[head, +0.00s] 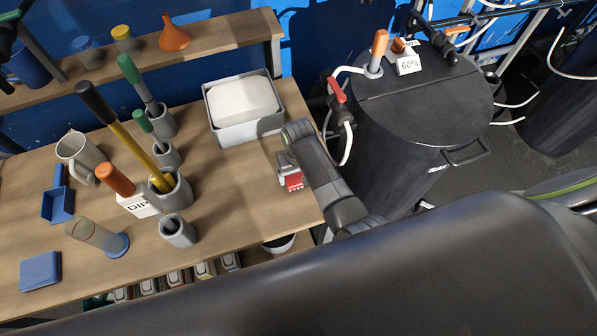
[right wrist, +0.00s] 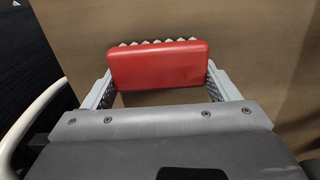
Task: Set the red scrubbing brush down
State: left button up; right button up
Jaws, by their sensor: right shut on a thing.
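The red scrubbing brush (right wrist: 158,66) is held between the two fingers of my right gripper (right wrist: 160,90) in the right wrist view. Its pale bristles show along the far edge of the red block. In the head view the brush (head: 293,181) shows as a small red piece at my right gripper (head: 287,172), over the right end of the wooden table (head: 240,205). The brush is close to the tabletop; I cannot tell whether it touches. My left gripper is not seen.
A grey tray (head: 219,131) with a white block (head: 242,100) stands behind the brush. Grey holders with tools, such as a small grey cup (head: 178,231), stand to the left. A black drum (head: 420,110) stands right of the table. Bare tabletop lies around the brush.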

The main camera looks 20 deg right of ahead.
jog(key=shift+f, duration=0.1)
jog(key=o, duration=1)
jog(key=shift+o, duration=0.2)
jog(key=shift+r, duration=0.2)
notch_tip(320, 180, up, 12)
jog(key=shift+f, duration=0.1)
